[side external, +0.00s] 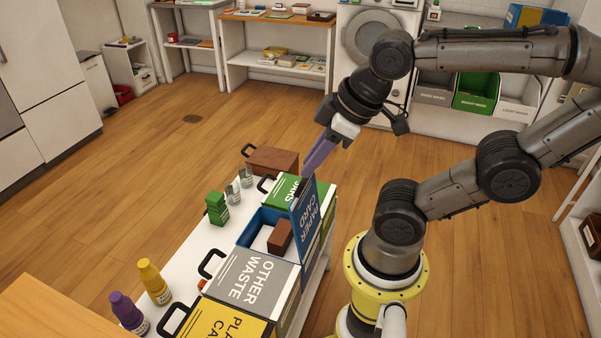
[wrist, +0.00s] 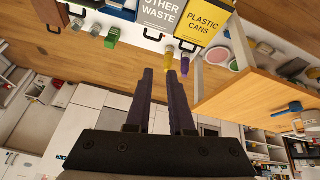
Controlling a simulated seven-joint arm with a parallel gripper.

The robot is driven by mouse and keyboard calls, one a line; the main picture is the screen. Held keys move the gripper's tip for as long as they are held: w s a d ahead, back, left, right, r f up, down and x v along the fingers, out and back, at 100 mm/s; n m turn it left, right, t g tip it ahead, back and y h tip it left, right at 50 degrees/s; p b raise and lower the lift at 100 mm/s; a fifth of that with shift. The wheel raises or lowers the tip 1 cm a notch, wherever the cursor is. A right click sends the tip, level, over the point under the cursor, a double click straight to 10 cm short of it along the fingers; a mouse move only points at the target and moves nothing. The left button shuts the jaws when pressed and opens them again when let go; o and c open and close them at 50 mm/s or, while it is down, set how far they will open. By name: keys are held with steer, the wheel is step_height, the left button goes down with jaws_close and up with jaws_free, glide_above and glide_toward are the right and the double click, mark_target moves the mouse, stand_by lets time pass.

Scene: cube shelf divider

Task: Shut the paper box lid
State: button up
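The paper box (side external: 243,232) is blue and open, in the row of bins. Its blue lid (side external: 308,210), lettered PAPER CARD, stands roughly upright on the box's right side. A brown block (side external: 280,236) and something white are inside. My gripper (side external: 306,171) has long purple fingers pointing down and left, with the tips at or just above the lid's top edge; I cannot tell if they touch. In the wrist view, the gripper (wrist: 160,72) shows its two fingers apart with nothing between them. A blue part of the box seems to show at that view's top edge.
A grey OTHER WASTE lid (side external: 252,277) and a yellow lid (side external: 228,322) are shut in front; a green lid (side external: 292,191) is behind. Green blocks (side external: 216,209), jars, a yellow bottle (side external: 153,281) and a purple bottle (side external: 128,312) stand along the left side.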

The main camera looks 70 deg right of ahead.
steer(key=shift+w+a+r+n, duration=0.1)
steer(key=shift+r+n, duration=0.1)
steer(key=shift+n, duration=0.4)
steer(key=shift+w+r+n, duration=0.1)
steer(key=shift+r+n, duration=0.05)
steer(key=shift+n, duration=0.45)
steer(key=shift+c, duration=1.1)
steer(key=shift+w+a+r+n, duration=0.1)
steer(key=shift+w+r+n, duration=0.1)
steer(key=shift+n, duration=0.8)
jaws_close()
steer(key=w+d+f+n+g, duration=0.2)
steer(key=w+d+n, duration=0.4)
steer(key=d+n, duration=0.6)
steer(key=s+d+f+m+g, duration=0.1)
steer(key=s+d+f, duration=0.65)
steer(key=d, duration=0.25)
steer(key=w+f, duration=0.6)
steer(key=f, duration=0.5)
steer(key=shift+w+d+f, duration=0.2)
steer(key=shift+w+f, duration=0.1)
steer(key=shift+w, duration=0.05)
